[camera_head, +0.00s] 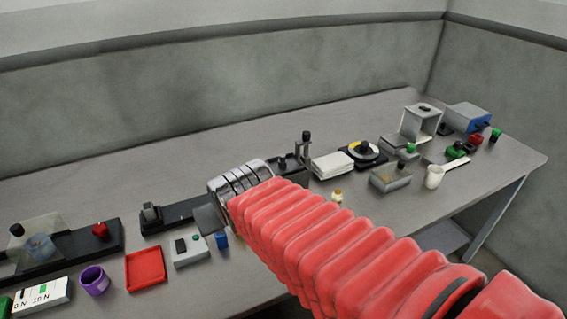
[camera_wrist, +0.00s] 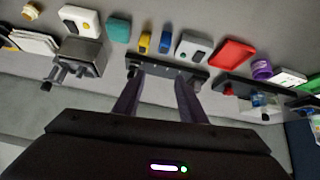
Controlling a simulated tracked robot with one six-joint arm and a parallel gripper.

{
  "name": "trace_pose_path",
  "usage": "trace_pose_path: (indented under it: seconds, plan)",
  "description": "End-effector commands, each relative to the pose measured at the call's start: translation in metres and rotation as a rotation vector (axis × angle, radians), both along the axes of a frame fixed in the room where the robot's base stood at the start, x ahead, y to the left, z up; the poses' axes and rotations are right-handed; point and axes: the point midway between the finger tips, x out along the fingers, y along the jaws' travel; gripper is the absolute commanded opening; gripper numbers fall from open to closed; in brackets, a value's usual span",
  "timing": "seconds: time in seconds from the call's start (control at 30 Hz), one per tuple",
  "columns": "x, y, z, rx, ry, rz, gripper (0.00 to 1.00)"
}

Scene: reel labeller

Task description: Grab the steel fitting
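My gripper (camera_wrist: 158,77) is open in the wrist view, with its two dark fingers apart and nothing seen held between them. The fingertips are over or near a long black rail (camera_wrist: 172,70), which carries small grey parts. The rail also shows in the head view (camera_head: 180,215), its right part hidden behind my arm. I cannot tell surely which thing is the steel fitting. A grey block (camera_head: 150,212) stands at the rail's left end. In the head view my red-sleeved arm hides the fingertips.
Beyond the rail in the wrist view are a blue piece (camera_wrist: 165,41), a yellow piece (camera_wrist: 145,42) and a teal block (camera_wrist: 120,29). A grey metal box with rods (camera_wrist: 85,50) stands left of the fingers. A red tray (camera_head: 145,268) and purple cup (camera_head: 94,280) lie at left.

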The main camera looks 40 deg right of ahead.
Motion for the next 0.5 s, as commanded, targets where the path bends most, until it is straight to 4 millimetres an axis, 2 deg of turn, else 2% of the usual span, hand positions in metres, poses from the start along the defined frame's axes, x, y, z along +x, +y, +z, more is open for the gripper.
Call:
trace_pose_path:
  seconds: [0.03,0.2,0.4,0.5]
  plan:
    - [0.011,-0.018,-0.005,-0.010,-0.021,-0.037,0.38]
    - [0.043,-0.074,-0.013,-0.050,-0.123,-0.126,0.38]
    - [0.066,-0.138,-0.026,-0.083,-0.236,-0.205,0.38]
    - [0.072,-0.174,-0.032,-0.111,-0.298,-0.253,0.38]
